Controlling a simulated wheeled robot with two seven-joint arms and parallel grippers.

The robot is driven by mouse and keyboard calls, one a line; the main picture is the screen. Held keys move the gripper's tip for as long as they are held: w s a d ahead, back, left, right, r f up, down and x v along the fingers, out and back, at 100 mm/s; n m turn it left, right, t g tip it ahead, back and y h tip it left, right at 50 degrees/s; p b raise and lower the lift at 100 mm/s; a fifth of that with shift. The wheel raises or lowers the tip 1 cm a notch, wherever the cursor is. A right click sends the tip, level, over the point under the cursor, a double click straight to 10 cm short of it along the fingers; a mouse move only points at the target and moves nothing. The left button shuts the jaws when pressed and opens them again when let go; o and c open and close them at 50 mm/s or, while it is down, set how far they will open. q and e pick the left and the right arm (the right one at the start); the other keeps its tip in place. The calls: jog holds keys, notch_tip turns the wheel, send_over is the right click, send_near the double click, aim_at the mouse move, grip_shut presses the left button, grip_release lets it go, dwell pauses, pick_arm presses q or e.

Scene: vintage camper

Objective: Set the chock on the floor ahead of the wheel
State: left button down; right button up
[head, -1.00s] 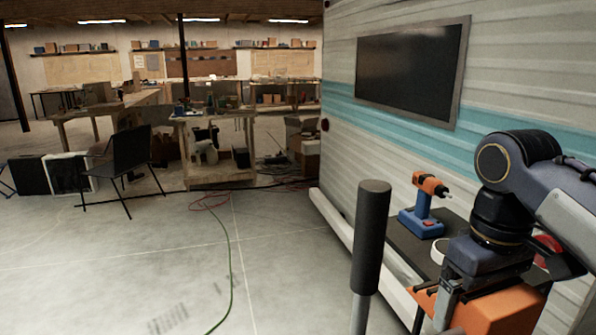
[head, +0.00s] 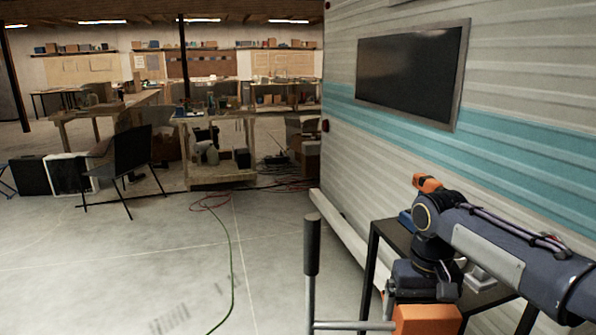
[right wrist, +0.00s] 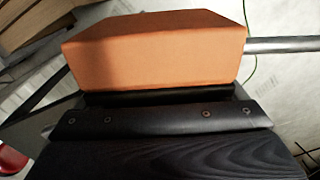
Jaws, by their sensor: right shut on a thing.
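The chock (head: 428,319) is an orange block with a grey metal rod that runs left and turns up into a black grip (head: 312,245). My right gripper (head: 418,292) is shut on it and holds it at the lower right of the head view, beside the small dark table. In the right wrist view the block (right wrist: 155,52) sits against the dark jaws (right wrist: 165,97), with the rod (right wrist: 282,45) leaving it to the right. The chock's underside is hidden. The wheel is not visible in either view. My left gripper is not in view.
The ribbed camper wall (head: 480,160) with a dark window (head: 410,72) rises at right. A black table (head: 373,235) stands beside it, bearing an orange-and-blue drill (head: 428,183) partly behind my arm. Concrete floor (head: 130,270) is open at left, with a green cable (head: 232,270).

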jog(key=w+a+f+m, duration=0.25)
jog(key=w+f, duration=0.25)
jog(key=f, duration=0.6)
jog(key=s+f+n, duration=0.1)
jog(key=s+f, duration=0.2)
jog(key=f, duration=0.3)
jog(key=s+f+n, duration=0.2)
jog(key=s+f, duration=0.1)
jog(key=f, duration=0.4)
jog(key=shift+d+f+p, duration=0.15)
jog(key=shift+f+p, duration=0.05)
jog(key=shift+p, duration=0.1)
